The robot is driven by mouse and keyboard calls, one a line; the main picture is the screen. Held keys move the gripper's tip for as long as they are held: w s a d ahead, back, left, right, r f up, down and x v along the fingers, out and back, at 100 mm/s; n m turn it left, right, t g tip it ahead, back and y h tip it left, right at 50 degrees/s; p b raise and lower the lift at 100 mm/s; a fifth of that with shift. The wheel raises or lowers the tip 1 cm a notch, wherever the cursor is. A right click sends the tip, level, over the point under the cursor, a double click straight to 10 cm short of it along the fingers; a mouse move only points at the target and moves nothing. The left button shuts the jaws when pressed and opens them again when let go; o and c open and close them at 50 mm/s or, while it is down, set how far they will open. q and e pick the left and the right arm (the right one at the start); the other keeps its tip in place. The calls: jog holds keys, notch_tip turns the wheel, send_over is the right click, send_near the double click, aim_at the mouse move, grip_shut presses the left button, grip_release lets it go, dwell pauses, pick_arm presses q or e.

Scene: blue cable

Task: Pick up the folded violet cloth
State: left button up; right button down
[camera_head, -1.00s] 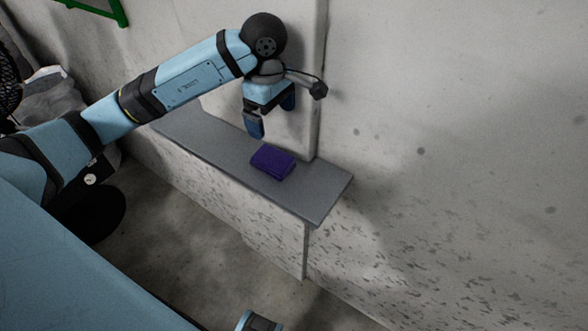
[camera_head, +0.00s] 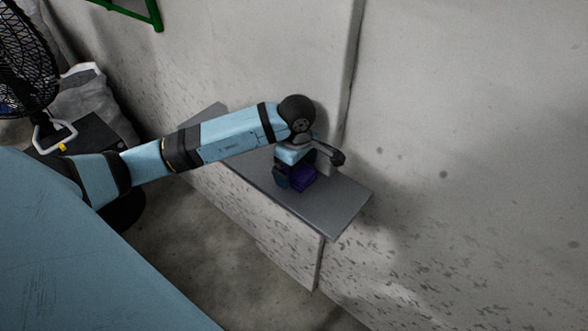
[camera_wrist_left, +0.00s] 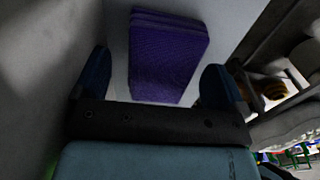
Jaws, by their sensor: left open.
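The folded violet cloth (camera_head: 304,179) lies on a narrow grey shelf (camera_head: 335,208) against the wall. My left gripper (camera_head: 294,178) is down at the cloth and partly covers it in the head view. In the left wrist view the cloth (camera_wrist_left: 166,55) shows as a folded block with layered edges. It lies between the two open fingers of the left gripper (camera_wrist_left: 152,80), with a gap on each side. I cannot tell how far down the fingertips reach beside it. My right gripper is not in view.
A pale concrete wall (camera_head: 470,120) rises right behind the shelf. The shelf's right end is bare. A black fan (camera_head: 25,75) and a grey sack (camera_head: 85,95) stand at the far left. Concrete floor (camera_head: 230,255) lies below the shelf.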

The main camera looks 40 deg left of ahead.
pick_arm(q)
jog(key=shift+f, duration=0.35)
jog(key=c, duration=1)
notch_tip(320, 180, up, 20)
jog(key=shift+b, duration=0.4)
jog(key=shift+o, duration=0.9)
jog(key=shift+c, duration=0.5)
